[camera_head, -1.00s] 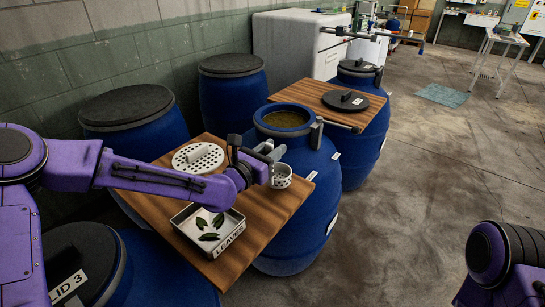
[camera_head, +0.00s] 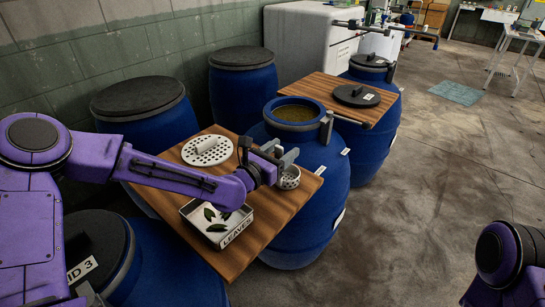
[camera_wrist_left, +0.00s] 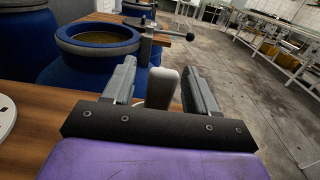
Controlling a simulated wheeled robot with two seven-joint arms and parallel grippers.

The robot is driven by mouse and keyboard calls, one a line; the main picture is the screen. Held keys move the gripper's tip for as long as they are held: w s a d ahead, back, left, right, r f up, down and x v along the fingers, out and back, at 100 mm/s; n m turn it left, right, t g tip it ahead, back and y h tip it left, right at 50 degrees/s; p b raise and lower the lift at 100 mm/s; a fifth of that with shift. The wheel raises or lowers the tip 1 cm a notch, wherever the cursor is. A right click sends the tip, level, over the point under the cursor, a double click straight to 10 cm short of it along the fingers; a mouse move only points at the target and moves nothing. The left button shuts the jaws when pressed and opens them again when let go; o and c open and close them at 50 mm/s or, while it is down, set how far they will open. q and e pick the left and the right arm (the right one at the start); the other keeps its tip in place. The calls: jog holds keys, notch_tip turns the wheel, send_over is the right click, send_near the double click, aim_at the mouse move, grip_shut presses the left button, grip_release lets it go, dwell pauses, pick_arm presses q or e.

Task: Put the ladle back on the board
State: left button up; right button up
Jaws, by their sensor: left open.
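The ladle (camera_head: 289,177), with a pale perforated cup, stands on the wooden board (camera_head: 262,228) near its right edge, beside the open blue barrel. My left gripper (camera_head: 283,157) is just above and behind the cup and partly hides it. The ladle's lower part is hidden there. My right gripper is out of view; only part of the right arm shows at the lower right.
A perforated white disc (camera_head: 207,150) and a white tray of leaves (camera_head: 217,222) lie on the same board. The open barrel (camera_head: 297,112) holds brownish contents. A second board (camera_head: 325,93) behind it carries a dark lid (camera_head: 357,96). Bare floor lies to the right.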

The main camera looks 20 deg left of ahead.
pick_arm(q)
jog(key=v, duration=1.2)
jog(key=shift+b, duration=0.35)
